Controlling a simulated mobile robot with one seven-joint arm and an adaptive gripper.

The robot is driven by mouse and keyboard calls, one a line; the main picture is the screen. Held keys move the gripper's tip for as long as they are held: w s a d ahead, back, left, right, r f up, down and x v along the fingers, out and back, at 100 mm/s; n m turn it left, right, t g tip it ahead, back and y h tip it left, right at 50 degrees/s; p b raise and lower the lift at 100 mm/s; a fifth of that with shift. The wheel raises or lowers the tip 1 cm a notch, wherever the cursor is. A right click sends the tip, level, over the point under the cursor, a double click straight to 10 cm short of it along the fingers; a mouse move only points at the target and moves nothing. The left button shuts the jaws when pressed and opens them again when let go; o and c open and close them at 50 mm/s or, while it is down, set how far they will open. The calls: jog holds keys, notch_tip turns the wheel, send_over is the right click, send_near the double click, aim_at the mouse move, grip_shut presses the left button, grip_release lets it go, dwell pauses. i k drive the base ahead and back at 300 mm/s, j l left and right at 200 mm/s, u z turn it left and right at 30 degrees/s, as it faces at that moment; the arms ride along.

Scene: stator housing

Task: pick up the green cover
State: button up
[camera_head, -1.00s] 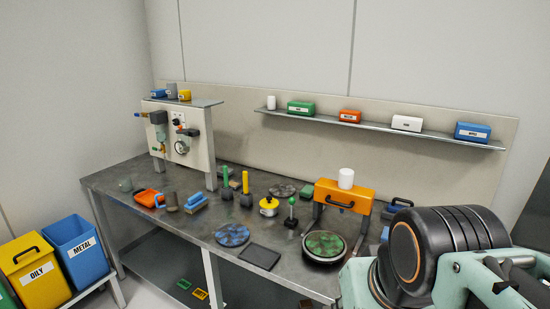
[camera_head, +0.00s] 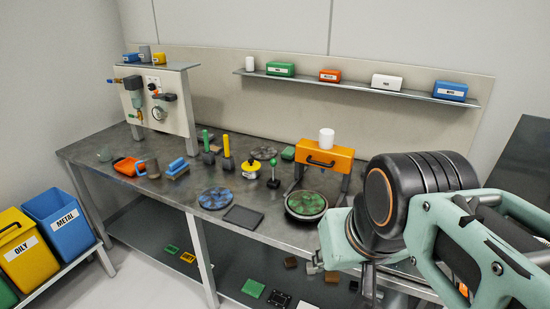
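A round green mottled disc (camera_head: 306,201) lies flat on a dark round base on the workbench, right of the middle. I cannot tell from the picture which of these is the green cover. My arm fills the right side, with a large black joint and pale green links, and hides part of the bench's right end. My gripper's fingers do not show.
The workbench (camera_head: 106,148) also carries a blue mottled disc (camera_head: 216,198), a dark square pad (camera_head: 243,217), a yellow-topped part (camera_head: 252,168) and an orange stand (camera_head: 322,158). The lower shelf (camera_head: 160,225) holds several small parts. Bins (camera_head: 62,221) stand at left.

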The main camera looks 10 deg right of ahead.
aim_at(302, 204)
jog(key=i+j+z, duration=0.2)
jog(key=i+j, duration=0.85)
jog(key=j+z, duration=0.15)
jog(key=z, duration=0.25)
jog(key=j+z, duration=0.1)
jog(key=z, duration=0.3)
jog(key=j+z, duration=0.15)
jog(key=z, duration=0.25)
jog(key=k+j+z, duration=0.15)
jog(key=j+z, duration=0.15)
jog(key=i+l, duration=0.1)
jog(key=l, duration=0.15)
jog(key=i+l+u, duration=0.1)
jog(key=i+l, duration=0.05)
jog(key=l, duration=0.05)
